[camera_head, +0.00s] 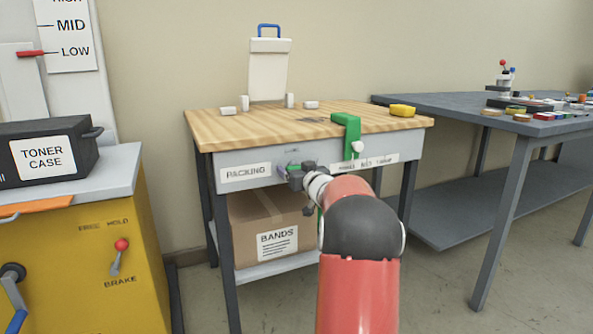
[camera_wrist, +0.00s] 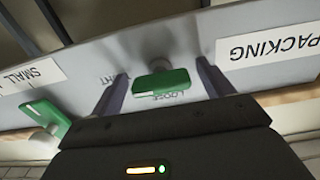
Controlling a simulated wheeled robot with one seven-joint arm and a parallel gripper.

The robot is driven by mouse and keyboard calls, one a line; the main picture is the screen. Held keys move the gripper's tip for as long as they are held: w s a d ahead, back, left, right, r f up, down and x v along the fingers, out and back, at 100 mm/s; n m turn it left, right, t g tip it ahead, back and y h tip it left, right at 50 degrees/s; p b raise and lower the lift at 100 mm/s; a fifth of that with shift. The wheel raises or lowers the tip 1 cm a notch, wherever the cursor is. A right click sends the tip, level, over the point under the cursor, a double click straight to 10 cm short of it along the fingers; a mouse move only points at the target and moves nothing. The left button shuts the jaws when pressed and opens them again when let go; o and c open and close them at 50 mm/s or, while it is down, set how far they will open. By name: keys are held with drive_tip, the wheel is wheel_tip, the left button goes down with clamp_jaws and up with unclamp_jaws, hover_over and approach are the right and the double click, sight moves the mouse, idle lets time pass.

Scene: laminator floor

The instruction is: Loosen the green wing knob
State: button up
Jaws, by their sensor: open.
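The green wing knob (camera_wrist: 160,83) shows in the wrist view as a flat green bar on a pale round hub, on the grey front panel of the packing table. Lettering reading LOOSE is printed beside it. My gripper (camera_wrist: 161,74) is open, one finger on each side of the knob, with visible gaps; I cannot tell any contact. In the head view my gripper (camera_head: 294,170) is at the table's front panel, right of the PACKING label, and largely hides the knob.
A green clamp (camera_head: 346,128) with a white knob grips the table's front edge, right of my gripper; it also shows in the wrist view (camera_wrist: 45,113). A BANDS box (camera_head: 262,232) sits on the shelf below. A yellow block (camera_head: 402,111) lies on the wooden top (camera_head: 225,127).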

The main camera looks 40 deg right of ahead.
drive_tip(key=shift+w, duration=0.1)
drive_tip(key=c, duration=1)
drive_tip(key=n+b, duration=0.1)
drive_tip(key=n, duration=0.3)
drive_tip(key=shift+n, duration=0.4)
drive_tip(key=n+b, duration=0.2)
drive_tip(key=n, duration=0.2)
drive_tip(key=shift+f+n, duration=0.1)
drive_tip(key=shift+n, duration=0.2)
drive_tip(key=n+b, duration=0.2)
drive_tip(key=n, duration=0.2)
drive_tip(key=shift+n+b, duration=0.55)
drive_tip(key=shift+n, duration=1.65)
drive_tip(key=shift+o, duration=0.2)
